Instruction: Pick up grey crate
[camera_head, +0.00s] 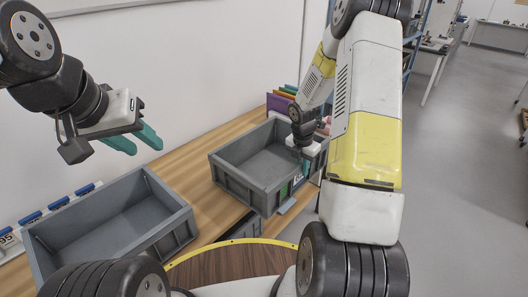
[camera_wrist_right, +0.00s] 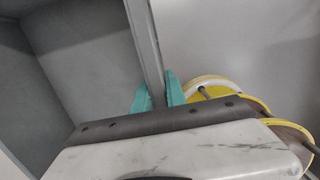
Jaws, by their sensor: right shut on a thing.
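A grey crate (camera_head: 238,188), open-topped and empty, is at the middle of the head view, its near side at the table's front edge. My right gripper (camera_head: 302,152) is at its right wall. In the right wrist view the teal fingers (camera_wrist_right: 156,92) are on both sides of the crate wall (camera_wrist_right: 146,40), shut on it. Whether the crate is clear of the table is hard to tell. A second empty grey crate (camera_head: 172,238) sits at the lower left. My left gripper (camera_head: 136,140) is above it, with its teal fingers apart and nothing between them.
The wooden table (camera_head: 190,172) runs along the white wall, with bare wood between the crates. Blue-topped items (camera_head: 58,203) stand behind the left crate. Coloured upright files (camera_head: 283,100) stand behind the middle crate. Open grey floor (camera_head: 460,180) lies at the right.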

